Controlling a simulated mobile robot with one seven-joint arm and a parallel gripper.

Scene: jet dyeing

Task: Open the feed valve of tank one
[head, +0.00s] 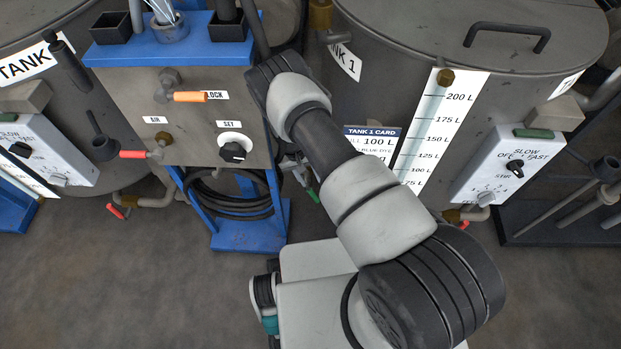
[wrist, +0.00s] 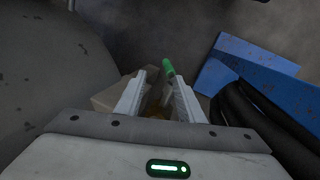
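Tank 1 (head: 375,85) is a large grey vessel with a level scale and a card on its front. A green handle (head: 313,195) shows low at the tank's left side, just below my gripper (head: 296,165). The arm hides much of this spot in the head view. In the wrist view the green handle (wrist: 168,68) lies at the tips of my gripper (wrist: 160,75), close to the right finger. The fingers are apart, with a brassy fitting (wrist: 155,110) seen between them. I cannot tell whether a finger touches the handle.
A blue-framed stand (head: 235,225) with coiled black hose (head: 232,195) is close left of the gripper. Its panel (head: 185,110) has orange and red levers and a knob. A stir control box (head: 510,155) sits on the tank's right. The floor in front is partly clear.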

